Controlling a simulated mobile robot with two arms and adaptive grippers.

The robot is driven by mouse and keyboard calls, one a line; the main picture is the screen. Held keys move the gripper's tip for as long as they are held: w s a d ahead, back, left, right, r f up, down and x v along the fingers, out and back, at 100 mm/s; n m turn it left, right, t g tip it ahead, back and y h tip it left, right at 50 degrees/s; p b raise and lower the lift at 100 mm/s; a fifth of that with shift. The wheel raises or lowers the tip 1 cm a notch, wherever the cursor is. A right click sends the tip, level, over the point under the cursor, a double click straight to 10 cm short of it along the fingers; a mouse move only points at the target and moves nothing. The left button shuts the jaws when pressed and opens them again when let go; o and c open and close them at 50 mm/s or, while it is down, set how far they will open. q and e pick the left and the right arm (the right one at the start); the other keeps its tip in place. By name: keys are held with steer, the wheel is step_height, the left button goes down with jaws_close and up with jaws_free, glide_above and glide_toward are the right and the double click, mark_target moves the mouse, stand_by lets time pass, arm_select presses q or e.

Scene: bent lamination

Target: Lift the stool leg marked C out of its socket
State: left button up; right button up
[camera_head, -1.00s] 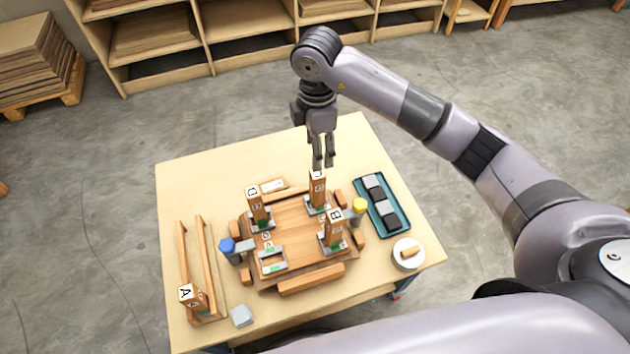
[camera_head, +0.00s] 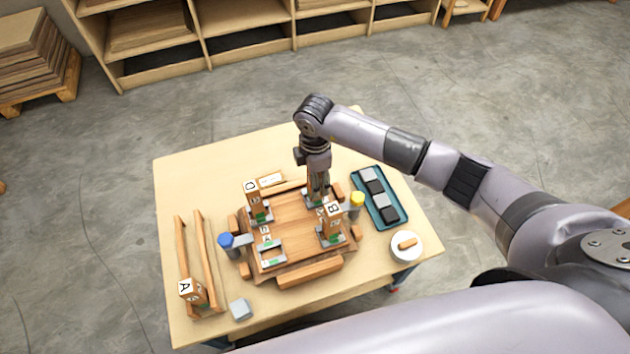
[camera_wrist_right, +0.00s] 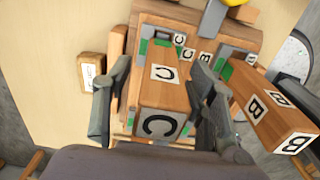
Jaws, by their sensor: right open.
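The stool leg marked C (camera_wrist_right: 160,100) stands upright in its socket at the back right of the wooden stool seat (camera_head: 290,229). Two C labels show on it in the right wrist view. My right gripper (camera_head: 318,190) points down over this leg and hides most of it in the head view. In the right wrist view the open fingers (camera_wrist_right: 158,75) stand on either side of the leg; a gap shows on the left, and contact on the right is unclear. The leg marked B (camera_head: 332,224) stands in a nearby socket. My left gripper is not in view.
Another leg (camera_head: 252,198) stands at the back left. The front left socket (camera_head: 271,252) is empty. Leg A (camera_head: 190,292) is on a wooden rack at left. Blue (camera_head: 226,240) and yellow (camera_head: 357,199) knobs flank the seat. A teal tray (camera_head: 403,222) and white dish (camera_head: 405,256) lie right.

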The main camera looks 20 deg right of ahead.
steer(key=shift+f, duration=0.25)
steer(key=shift+c, duration=0.4)
jaws_close()
